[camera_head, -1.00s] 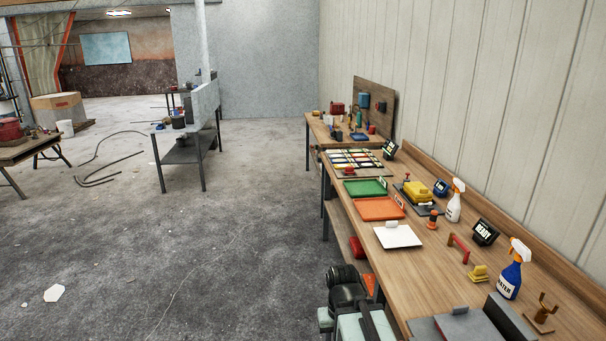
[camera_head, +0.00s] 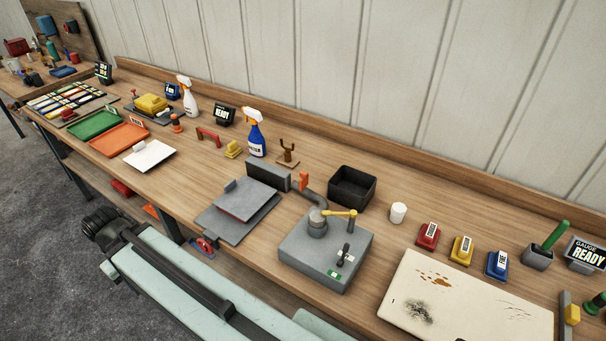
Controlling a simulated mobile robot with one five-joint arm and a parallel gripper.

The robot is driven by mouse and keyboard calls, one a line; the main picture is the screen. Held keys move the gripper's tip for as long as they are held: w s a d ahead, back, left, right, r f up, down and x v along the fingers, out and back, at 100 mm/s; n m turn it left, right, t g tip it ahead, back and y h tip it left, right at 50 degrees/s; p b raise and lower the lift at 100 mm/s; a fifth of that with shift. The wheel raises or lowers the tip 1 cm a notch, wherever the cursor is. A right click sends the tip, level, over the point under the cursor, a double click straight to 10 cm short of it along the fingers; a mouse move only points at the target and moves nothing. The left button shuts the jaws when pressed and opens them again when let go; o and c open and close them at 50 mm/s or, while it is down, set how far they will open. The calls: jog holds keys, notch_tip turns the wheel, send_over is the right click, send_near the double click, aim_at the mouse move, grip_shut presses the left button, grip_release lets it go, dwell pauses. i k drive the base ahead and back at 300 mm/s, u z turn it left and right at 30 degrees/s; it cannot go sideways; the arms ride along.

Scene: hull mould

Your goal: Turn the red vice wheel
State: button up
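The red vice wheel (camera_head: 203,246) is small and round and sits at the bench's front edge, partly below the top. Just behind it on the bench is a grey vice-like fixture (camera_head: 232,228) with flat plates and an upright grey block at its back. My folded arm, with pale teal links and black parts, crosses the lower left in front of the bench. It is apart from the wheel. No gripper fingers can be made out.
A grey box with a yellow-handled tap (camera_head: 295,252) stands right of the fixture. A black open bin (camera_head: 352,187) is behind it. A stained cream board (camera_head: 460,308) lies at front right. Spray bottles and trays are farther left. Grey floor (camera_head: 30,240) is open at the left.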

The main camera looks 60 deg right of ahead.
aim_at(205, 245)
jog(key=z, duration=0.75)
jog(key=k, duration=1)
jog(key=u, duration=1.4)
jog(key=i, duration=1)
jog(key=z, duration=0.05)
